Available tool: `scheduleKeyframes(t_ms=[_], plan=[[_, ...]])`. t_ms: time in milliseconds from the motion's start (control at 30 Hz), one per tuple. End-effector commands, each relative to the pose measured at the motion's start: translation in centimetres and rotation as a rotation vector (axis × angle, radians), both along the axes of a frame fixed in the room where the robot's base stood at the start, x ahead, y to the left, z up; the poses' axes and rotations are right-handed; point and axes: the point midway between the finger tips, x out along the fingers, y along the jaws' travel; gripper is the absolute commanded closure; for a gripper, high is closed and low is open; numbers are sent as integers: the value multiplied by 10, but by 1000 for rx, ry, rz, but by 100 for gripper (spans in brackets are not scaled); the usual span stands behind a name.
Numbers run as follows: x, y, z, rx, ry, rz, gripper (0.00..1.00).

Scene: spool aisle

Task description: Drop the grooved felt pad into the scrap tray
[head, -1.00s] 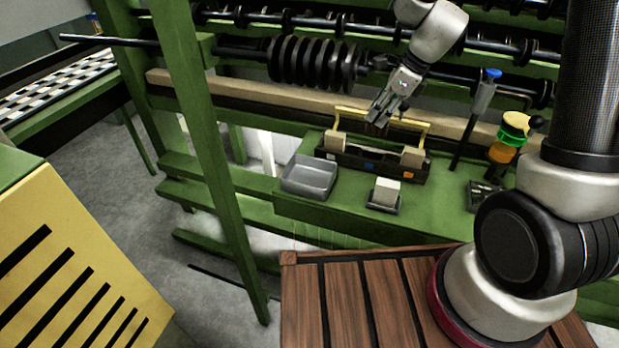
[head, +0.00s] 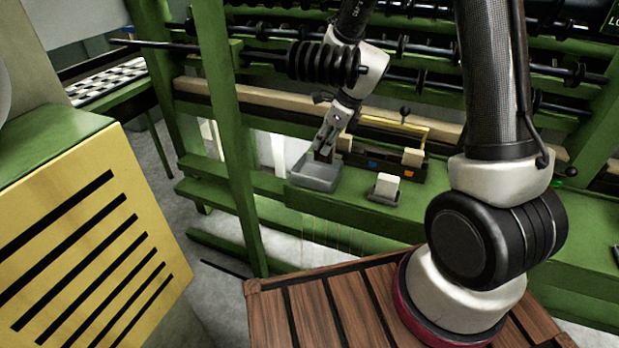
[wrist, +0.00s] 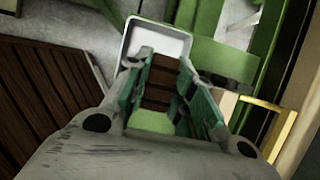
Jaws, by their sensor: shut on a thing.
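My gripper (head: 325,147) is shut on the grooved felt pad (wrist: 160,85), a brown piece with darker cross bands between the green-lined fingers in the wrist view. In the head view only a small dark part of the pad shows at the fingertips. The scrap tray (head: 318,184) is a grey, shallow, open tray at the left end of the green bench. It also shows in the wrist view (wrist: 128,42), beyond the fingertips. The fingertips are at the tray's back right side in the head view. Whether the pad touches the tray is hidden.
A dark toolbox with a yellow handle (head: 398,124) stands right of the tray, close to my gripper. A pale block (head: 387,183) sits in a small dark holder in front of it. Black spools (head: 325,62) hang on a rod above. A green post (head: 228,130) stands left.

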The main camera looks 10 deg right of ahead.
Motion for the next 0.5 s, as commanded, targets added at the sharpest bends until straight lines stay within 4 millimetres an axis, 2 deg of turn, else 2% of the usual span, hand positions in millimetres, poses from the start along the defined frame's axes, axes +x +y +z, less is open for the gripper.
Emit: scheduleKeyframes(t_ms=[300,500], plan=[[0,0,-38,-1,2,-1,98],[-1,0,-47,-1,2,1,98]])
